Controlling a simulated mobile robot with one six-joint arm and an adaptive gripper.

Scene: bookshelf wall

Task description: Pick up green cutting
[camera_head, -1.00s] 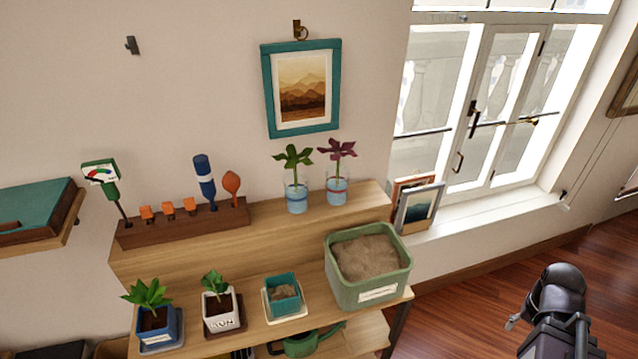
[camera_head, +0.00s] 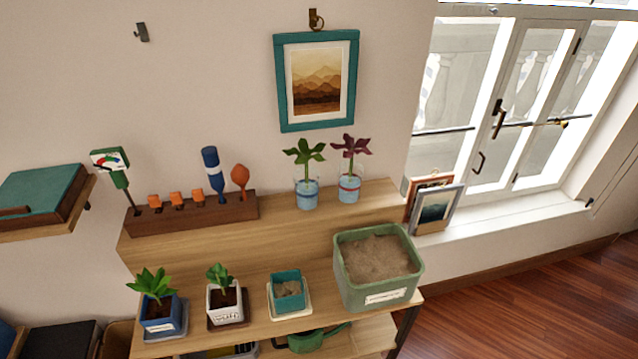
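The green cutting (camera_head: 305,153) stands upright in a small glass of water with a blue band (camera_head: 307,194) on the upper shelf. A dark red cutting (camera_head: 351,149) stands in a similar glass (camera_head: 349,188) just to its right, a small gap between the glasses. My gripper is not in view now.
A wooden rack (camera_head: 190,214) with tools stands left of the glasses. A green soil bin (camera_head: 377,268), a teal pot (camera_head: 288,291) and two potted plants (camera_head: 224,293) (camera_head: 157,308) line the lower shelf (camera_head: 325,315). Leaning frames (camera_head: 433,207) stand on the right sill.

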